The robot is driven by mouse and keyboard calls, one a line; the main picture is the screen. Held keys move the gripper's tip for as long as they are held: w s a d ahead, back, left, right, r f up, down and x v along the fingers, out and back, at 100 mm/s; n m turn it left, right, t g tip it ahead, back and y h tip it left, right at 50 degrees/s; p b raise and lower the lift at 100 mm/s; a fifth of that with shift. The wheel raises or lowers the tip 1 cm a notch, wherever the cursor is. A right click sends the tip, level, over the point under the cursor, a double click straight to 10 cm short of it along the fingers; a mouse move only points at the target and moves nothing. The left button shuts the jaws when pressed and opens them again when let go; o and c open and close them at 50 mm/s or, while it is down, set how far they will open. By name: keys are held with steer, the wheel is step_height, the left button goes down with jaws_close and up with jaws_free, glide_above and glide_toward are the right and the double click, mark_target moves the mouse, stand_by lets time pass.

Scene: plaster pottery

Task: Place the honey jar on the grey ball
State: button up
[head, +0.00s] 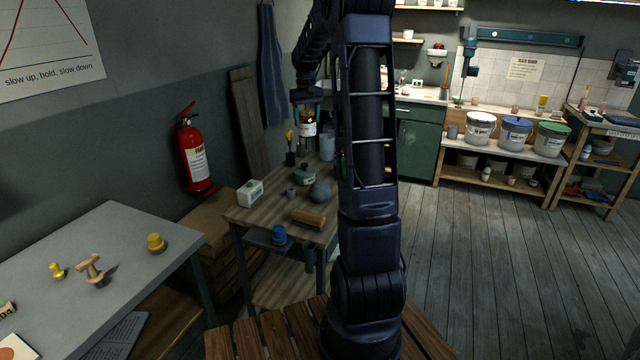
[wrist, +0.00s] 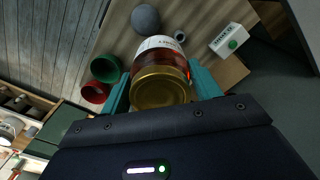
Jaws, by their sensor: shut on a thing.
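The honey jar (head: 308,129) has a white label, dark amber contents and a gold lid. My gripper (head: 308,112) is shut on it near the lid and holds it upright above the far part of the wooden table. In the wrist view the jar (wrist: 159,68) sits between my two teal fingers (wrist: 161,86), lid toward the camera. The grey ball (head: 320,192) rests on the table, lower in the head view and apart from the jar. It also shows in the wrist view (wrist: 145,18), beyond the jar's label end.
A green cup (wrist: 105,68) and a red cup (wrist: 95,92) stand beside the jar in the wrist view.

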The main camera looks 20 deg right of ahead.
steer(key=s+d, duration=0.2)
steer(key=d, duration=0.2)
glide_above(320, 182)
steer(key=shift+m, duration=0.4)
step_height(320, 182, down, 20)
steer(key=shift+r, duration=0.15)
steer(key=o, duration=1.4)
steer(key=shift+c, duration=0.2)
